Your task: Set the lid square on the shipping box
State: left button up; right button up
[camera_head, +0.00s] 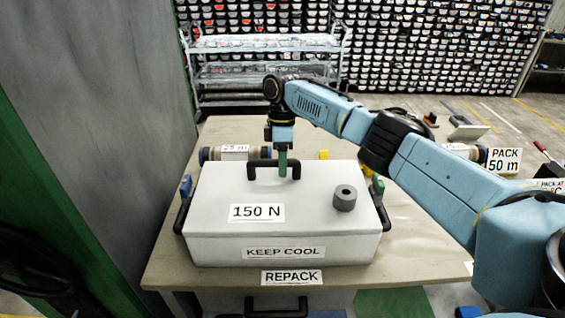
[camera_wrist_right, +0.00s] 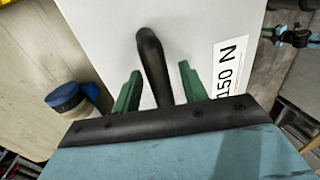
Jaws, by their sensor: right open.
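The shipping box (camera_head: 215,250) is white and stands on the table with a "KEEP COOL" label on its front. Its pale top, the lid (camera_head: 300,190), bears a "150 N" label and a black handle (camera_head: 260,165) near the back. My right gripper (camera_head: 283,163) is at the lid handle, pointing down. In the right wrist view its green fingers (camera_wrist_right: 160,90) are open, one on each side of the handle (camera_wrist_right: 152,55). My left gripper is out of view.
Black side handles (camera_head: 182,215) flank the box. A core liner marked "25 m" (camera_head: 235,153) lies behind it. "PACK 50 m" (camera_head: 504,160) stands right. The table's front right (camera_head: 415,250) is clear.

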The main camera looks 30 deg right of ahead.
notch_tip(320, 180, up, 11)
jog(key=w+d, duration=0.1)
jog(key=w, duration=0.1)
jog(key=shift+r, duration=0.2)
jog(key=shift+d, duration=0.1)
dwell(1.1)
